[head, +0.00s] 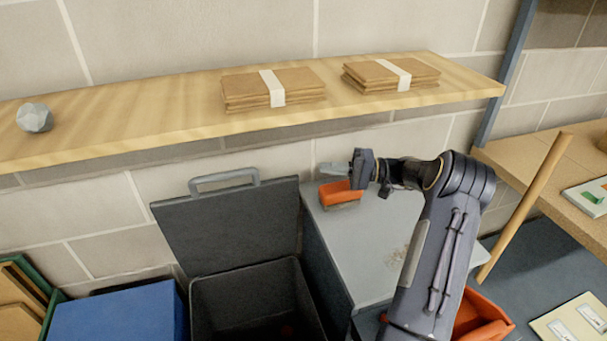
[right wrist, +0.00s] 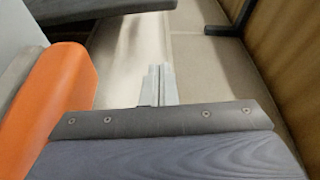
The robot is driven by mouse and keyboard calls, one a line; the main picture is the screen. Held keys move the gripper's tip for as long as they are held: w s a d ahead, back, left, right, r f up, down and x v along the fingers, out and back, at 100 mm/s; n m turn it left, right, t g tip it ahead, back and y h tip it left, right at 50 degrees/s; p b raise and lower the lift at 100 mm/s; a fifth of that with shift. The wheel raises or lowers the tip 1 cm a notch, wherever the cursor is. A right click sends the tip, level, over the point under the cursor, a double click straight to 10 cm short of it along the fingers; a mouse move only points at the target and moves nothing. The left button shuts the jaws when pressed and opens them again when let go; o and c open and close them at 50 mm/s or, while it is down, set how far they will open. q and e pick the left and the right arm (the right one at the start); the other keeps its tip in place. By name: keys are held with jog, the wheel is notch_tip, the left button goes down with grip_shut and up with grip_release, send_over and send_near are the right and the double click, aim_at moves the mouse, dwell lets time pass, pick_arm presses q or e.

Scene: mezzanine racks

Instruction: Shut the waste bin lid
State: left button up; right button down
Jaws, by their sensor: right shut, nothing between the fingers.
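The waste bin (head: 255,299) is a dark grey open box at the bottom middle of the head view. Its lid (head: 232,228) stands open, tilted up against the wall side, with a grey handle (head: 224,180) along its top edge. My right gripper (head: 328,168) is shut and empty, to the right of the lid and apart from it. It points left toward the lid, above an orange-topped object. The right wrist view shows its closed fingers (right wrist: 158,84). My left gripper is in neither view.
The orange-topped object (head: 338,191) sits on a grey cabinet (head: 375,245) beside the bin; its orange side (right wrist: 55,95) is close in the wrist view. A wooden shelf (head: 150,120) with envelope bundles (head: 275,88) overhangs behind. A blue box (head: 118,315) stands left of the bin.

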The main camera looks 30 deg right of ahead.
jog(key=a+p, duration=0.2)
jog(key=a, duration=0.6)
jog(key=shift+w, duration=0.45)
jog(key=shift+f, duration=0.1)
